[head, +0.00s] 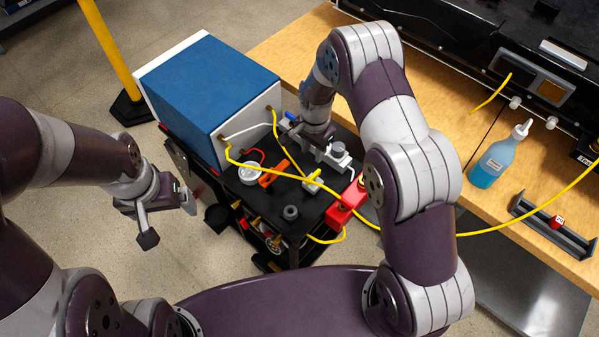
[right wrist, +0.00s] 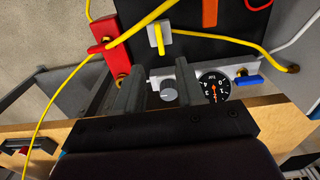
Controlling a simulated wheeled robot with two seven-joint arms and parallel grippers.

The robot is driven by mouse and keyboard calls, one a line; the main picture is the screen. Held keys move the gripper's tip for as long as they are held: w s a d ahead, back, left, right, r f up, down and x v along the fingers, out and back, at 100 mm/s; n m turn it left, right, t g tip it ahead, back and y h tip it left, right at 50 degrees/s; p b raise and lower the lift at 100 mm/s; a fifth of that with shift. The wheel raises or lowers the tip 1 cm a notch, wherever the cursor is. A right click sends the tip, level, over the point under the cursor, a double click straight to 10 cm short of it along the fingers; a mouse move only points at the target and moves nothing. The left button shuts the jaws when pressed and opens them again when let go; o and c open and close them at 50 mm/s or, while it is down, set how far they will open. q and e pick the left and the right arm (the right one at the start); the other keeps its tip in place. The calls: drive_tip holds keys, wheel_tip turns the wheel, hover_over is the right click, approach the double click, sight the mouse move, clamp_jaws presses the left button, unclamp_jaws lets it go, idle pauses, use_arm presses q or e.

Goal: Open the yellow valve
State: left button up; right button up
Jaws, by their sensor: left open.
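The yellow valve (head: 313,177) is a small yellow handle on a white block on the black cart top; it also shows in the right wrist view (right wrist: 160,38), beyond my fingers. My right gripper (right wrist: 158,75) has its fingers apart. A grey knob (right wrist: 168,90) shows between them in the picture; I cannot tell how far below it is. The valve lies outside the gap, apart from the fingers. In the head view my right wrist hangs over the back of the cart top and its fingers are mostly hidden. My left gripper (head: 168,216) is open and empty, left of the cart.
Near the valve are an orange handle (head: 274,170), a red block (head: 346,201) with a yellow hose, a dial (right wrist: 214,87) and a blue lever (right wrist: 248,80). A blue box (head: 208,88) stands at the cart's left. A blue bottle (head: 497,158) stands on the wooden bench.

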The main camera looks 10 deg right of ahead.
wheel_tip(320, 180, down, 3)
drive_tip(key=d, duration=0.2)
drive_tip(key=p, duration=0.2)
hover_over(313, 175)
drive_tip(key=f, duration=0.6)
drive_tip(key=shift+w+a, duration=0.1)
drive_tip(key=shift+a, duration=0.1)
drive_tip(key=f, duration=0.2)
drive_tip(key=shift+d+f, duration=0.25)
drive_tip(key=shift+f, duration=0.1)
drive_tip(key=shift+s+d+f, duration=0.15)
drive_tip(key=shift+s+f, duration=0.05)
drive_tip(key=shift+f, duration=0.3)
drive_tip(key=shift+w+a, duration=0.1)
drive_tip(key=shift+a, duration=0.1)
use_arm(q)
drive_tip(key=shift+w+d+r, duration=0.1)
drive_tip(key=shift+d+r, duration=0.1)
drive_tip(key=shift+r, duration=0.4)
drive_tip(key=shift+w+d+r, duration=0.1)
drive_tip(key=shift+d+r, duration=0.1)
drive_tip(key=shift+r, duration=0.4)
use_arm(e)
clamp_jaws()
